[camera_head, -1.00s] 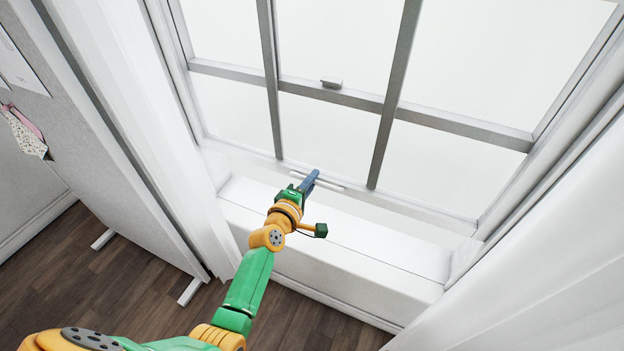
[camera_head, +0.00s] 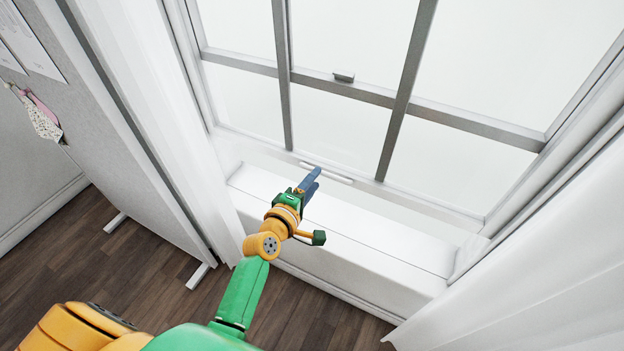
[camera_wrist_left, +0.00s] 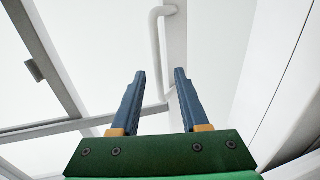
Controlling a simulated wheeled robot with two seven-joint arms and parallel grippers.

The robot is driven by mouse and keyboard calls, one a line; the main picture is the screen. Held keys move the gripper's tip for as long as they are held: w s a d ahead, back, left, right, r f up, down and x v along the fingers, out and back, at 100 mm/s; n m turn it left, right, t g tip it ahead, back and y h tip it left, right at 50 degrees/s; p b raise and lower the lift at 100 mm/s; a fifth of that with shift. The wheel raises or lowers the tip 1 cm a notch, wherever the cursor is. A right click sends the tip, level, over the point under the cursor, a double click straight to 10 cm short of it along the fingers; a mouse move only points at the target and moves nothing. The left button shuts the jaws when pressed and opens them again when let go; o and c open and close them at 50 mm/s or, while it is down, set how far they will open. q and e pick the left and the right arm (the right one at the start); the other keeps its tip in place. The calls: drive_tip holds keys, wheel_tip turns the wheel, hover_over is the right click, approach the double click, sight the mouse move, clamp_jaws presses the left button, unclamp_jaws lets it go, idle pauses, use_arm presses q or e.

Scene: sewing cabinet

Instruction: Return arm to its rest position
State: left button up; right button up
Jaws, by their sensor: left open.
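My left gripper (camera_head: 311,182) is at the middle of the head view, over the white window sill and close to the window's lower rail. Its two blue fingers are apart with nothing between them, as the left wrist view (camera_wrist_left: 158,80) also shows. A white bar handle (camera_head: 327,173) on the lower rail lies just beyond the fingertips in the head view. In the wrist view the handle (camera_wrist_left: 155,35) is beyond the fingers and apart from them. My left arm reaches up from the bottom left, extended toward the window. My right gripper is not in view.
The grey-framed window (camera_head: 365,92) has a small latch (camera_head: 344,76) on its middle bar. White curtains hang at left (camera_head: 150,110) and right (camera_head: 540,260). A grey partition (camera_head: 110,150) with papers and fabric pinned on it stands at the left. Dark wood floor (camera_head: 90,260) is open below.

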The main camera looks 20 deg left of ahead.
use_arm(q)
drive_tip(key=shift+v, duration=1.25)
drive_tip(key=s+d+f+m+g, duration=0.1)
drive_tip(key=s+f+m+g, duration=0.4)
drive_tip(key=f, duration=0.6)
drive_tip(key=s+d+f+m+g, duration=0.1)
drive_tip(key=s+f+m+g, duration=0.15)
drive_tip(key=s+f, duration=0.65)
drive_tip(key=s+a+f+m+g, duration=0.1)
drive_tip(key=s+f+m, duration=0.3)
drive_tip(key=s, duration=0.4)
drive_tip(key=s+a+f+m+g+y, duration=0.1)
drive_tip(key=s+f+m+g, duration=0.2)
drive_tip(key=s+f, duration=0.3)
drive_tip(key=s+a+f+m+g, duration=0.2)
drive_tip(key=s+f+m+g, duration=0.1)
drive_tip(key=s, duration=0.7)
drive_tip(key=shift+s+f+m+y, duration=0.3)
drive_tip(key=shift+s+f+m, duration=0.1)
drive_tip(key=shift+f+m, duration=0.55)
